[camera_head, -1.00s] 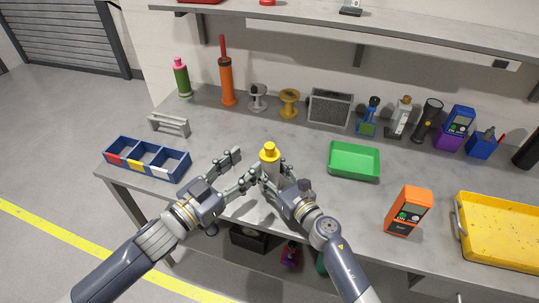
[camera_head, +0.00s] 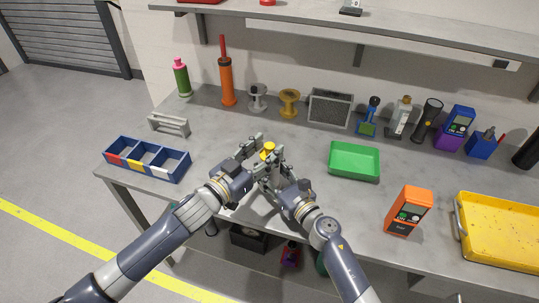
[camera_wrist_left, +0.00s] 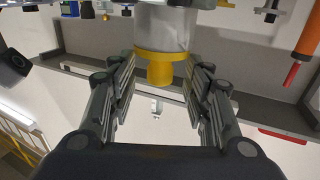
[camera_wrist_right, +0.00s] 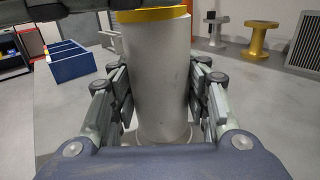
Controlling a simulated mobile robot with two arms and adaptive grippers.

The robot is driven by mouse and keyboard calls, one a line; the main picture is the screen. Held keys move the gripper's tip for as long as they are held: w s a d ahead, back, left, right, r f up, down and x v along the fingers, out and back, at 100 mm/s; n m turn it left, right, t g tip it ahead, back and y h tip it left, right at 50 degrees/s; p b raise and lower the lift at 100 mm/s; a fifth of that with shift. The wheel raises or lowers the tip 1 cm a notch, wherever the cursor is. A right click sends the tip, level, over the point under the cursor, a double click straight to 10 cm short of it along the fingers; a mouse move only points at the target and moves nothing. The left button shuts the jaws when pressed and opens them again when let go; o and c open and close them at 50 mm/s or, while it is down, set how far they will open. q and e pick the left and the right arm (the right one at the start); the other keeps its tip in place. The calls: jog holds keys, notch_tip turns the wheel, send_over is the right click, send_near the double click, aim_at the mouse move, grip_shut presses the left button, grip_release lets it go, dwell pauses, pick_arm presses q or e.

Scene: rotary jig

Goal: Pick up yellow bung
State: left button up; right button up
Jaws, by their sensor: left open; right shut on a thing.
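The yellow bung (camera_head: 268,149) sits on top of a pale grey cylinder, which stands upright on the bench. In the left wrist view the bung (camera_wrist_left: 160,68) shows a wide flange and a narrower knob, between my left gripper's fingers. My left gripper (camera_head: 262,148) is open, with its fingers on either side of the bung; I cannot tell whether they touch it. My right gripper (camera_wrist_right: 160,95) is shut on the grey cylinder (camera_wrist_right: 158,70), below the yellow rim. The cylinder is mostly hidden by the grippers in the head view.
A blue divided bin (camera_head: 147,160) stands at the left of the bench, with a grey bracket (camera_head: 169,124) behind it. A green tray (camera_head: 354,162) and an orange device (camera_head: 408,210) are to the right. Spools and bottles line the back.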

aim_at(269, 145)
pick_arm(q)
jog(key=shift+x, duration=0.9)
grip_shut()
notch_tip(269, 145, up, 10)
pick_arm(e)
jog(key=o, duration=1.2)
jog(key=shift+o, duration=0.2)
jog(key=shift+d, duration=0.1)
